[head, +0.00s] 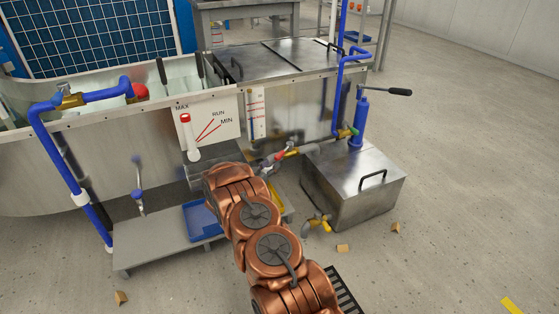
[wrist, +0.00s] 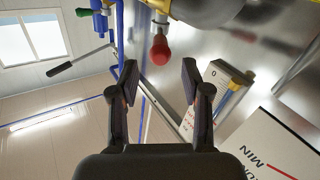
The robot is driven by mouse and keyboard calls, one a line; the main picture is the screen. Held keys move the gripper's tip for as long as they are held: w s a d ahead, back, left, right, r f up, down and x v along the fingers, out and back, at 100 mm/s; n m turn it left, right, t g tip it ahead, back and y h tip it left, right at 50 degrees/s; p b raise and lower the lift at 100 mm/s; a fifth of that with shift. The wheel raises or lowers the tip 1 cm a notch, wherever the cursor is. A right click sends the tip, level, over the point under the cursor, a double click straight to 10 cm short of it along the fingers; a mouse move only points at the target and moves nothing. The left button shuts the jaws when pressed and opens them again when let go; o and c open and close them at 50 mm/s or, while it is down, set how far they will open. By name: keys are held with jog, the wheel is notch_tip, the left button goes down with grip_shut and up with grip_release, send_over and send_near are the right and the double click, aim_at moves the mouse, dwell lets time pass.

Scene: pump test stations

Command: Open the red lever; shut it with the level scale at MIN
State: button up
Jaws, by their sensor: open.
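A red lever (head: 281,155) sits on a brass valve in the pipe at the tank's front. In the wrist view its rounded red handle (wrist: 160,49) hangs below the brass body, ahead of the fingers. My gripper (wrist: 158,82) is open and empty, with the red handle beyond the gap and not touched. In the head view my arm partly hides the gripper.
A steel box (head: 350,190) with a black handle stands right of the valve. A blue hand pump (head: 358,120) with a long lever rises behind it. A low grey bench (head: 150,248) with a blue tray (head: 201,222) is at left. Small blocks lie on the open floor.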

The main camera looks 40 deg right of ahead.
aim_at(279, 156)
jog(key=shift+b+x, duration=1.35)
jog(key=shift+x, duration=2.35)
grip_shut()
